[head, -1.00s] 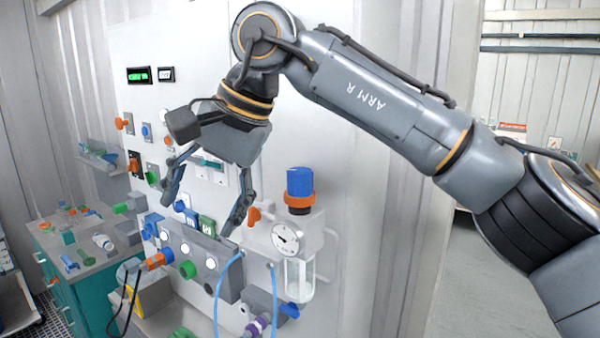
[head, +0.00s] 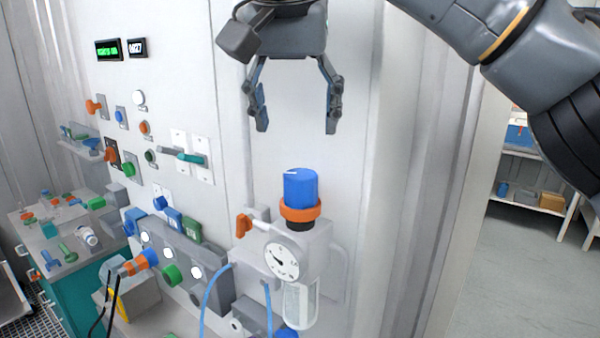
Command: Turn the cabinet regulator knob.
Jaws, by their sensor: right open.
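The cabinet regulator has a blue knob (head: 300,188) on top with a small white mark, and an orange ring (head: 300,211) beneath it. A round gauge (head: 282,261) sits on the front of its grey body, with a clear bowl (head: 300,304) below. My right gripper (head: 297,130) is open and empty, its fingers pointing down above the blue knob, apart from it. My left gripper is not in view.
An orange lever (head: 243,226) sits just left of the regulator. A grey manifold block (head: 178,262) with colored fittings and blue tubes is on the wall panel. A teal-handled switch (head: 190,157) is to the left. The panel around the gripper is clear.

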